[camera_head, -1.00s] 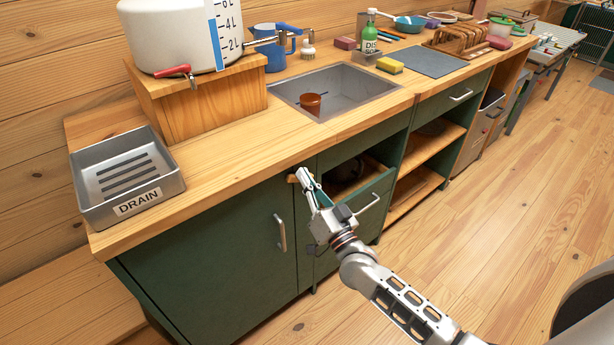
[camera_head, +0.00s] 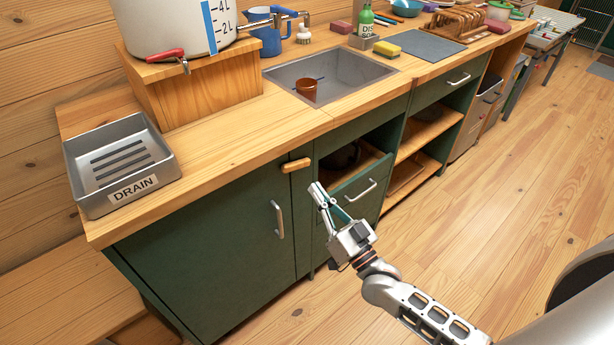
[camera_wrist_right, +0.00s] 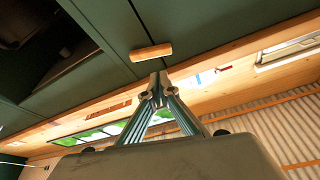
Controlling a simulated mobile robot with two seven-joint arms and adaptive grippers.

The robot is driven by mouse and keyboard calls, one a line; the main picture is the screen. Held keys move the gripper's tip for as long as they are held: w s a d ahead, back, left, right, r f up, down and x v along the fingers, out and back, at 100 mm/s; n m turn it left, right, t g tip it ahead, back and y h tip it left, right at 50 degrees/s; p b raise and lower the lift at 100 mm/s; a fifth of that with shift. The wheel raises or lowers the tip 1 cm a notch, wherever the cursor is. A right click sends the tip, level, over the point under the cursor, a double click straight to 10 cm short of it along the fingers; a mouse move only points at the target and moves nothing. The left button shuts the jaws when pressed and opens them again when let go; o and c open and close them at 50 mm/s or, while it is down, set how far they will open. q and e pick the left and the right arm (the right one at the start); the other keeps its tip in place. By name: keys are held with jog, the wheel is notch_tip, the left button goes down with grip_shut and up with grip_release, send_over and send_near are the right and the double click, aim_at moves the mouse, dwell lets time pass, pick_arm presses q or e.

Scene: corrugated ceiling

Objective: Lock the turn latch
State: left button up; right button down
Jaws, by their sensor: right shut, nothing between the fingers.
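The turn latch is a small wooden bar (camera_head: 296,165) near the top of the green cabinet, just under the counter edge. It lies roughly horizontal, across the seam between the closed door (camera_head: 215,245) and the narrow upright beside it. In the right wrist view the wooden bar (camera_wrist_right: 151,52) is fully visible. My right gripper (camera_head: 316,188) is shut and empty, below and right of the bar in the head view. In the wrist view its fingertips (camera_wrist_right: 157,82) sit close to the bar, with a visible gap. My left gripper is out of view.
The wooden counter edge (camera_head: 230,160) overhangs the latch. A metal door handle (camera_head: 279,219) is lower left of the gripper. To the right are an open compartment and a drawer with a handle (camera_head: 361,190). The floor (camera_head: 450,220) in front is clear.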

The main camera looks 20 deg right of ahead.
jog(key=v, duration=0.3)
jog(key=shift+s+d, duration=0.1)
jog(key=shift+s, duration=0.2)
